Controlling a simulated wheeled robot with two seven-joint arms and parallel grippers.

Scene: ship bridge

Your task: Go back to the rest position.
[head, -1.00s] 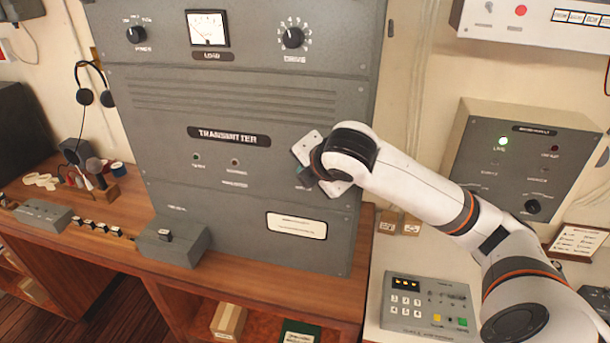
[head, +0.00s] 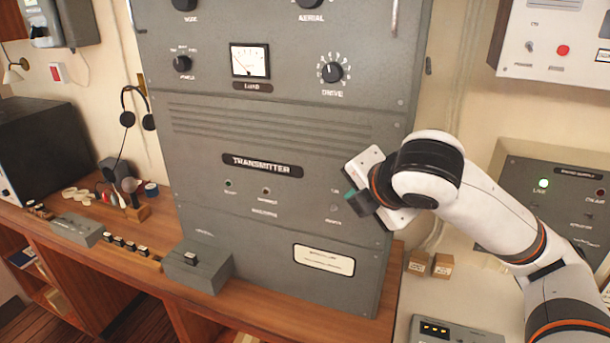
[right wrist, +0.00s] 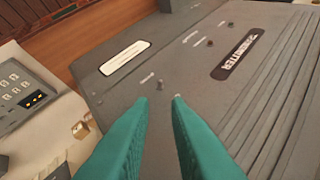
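My right arm comes in from the right in the head view. Its gripper (head: 355,202) is in front of the lower right of the grey transmitter cabinet (head: 290,220). In the right wrist view the two teal fingers (right wrist: 161,99) are apart, with nothing between them. A small toggle switch (right wrist: 159,85) on the transmitter's face lies just beyond the fingertips. Whether the fingers touch the panel I cannot tell. My left gripper is not in view.
A wooden desk (head: 140,268) runs along the front, with a small grey box (head: 198,275) before the transmitter. Headphones (head: 137,107) hang at left. A wall panel with a green light (head: 543,183) and a keypad unit (head: 455,332) are at right.

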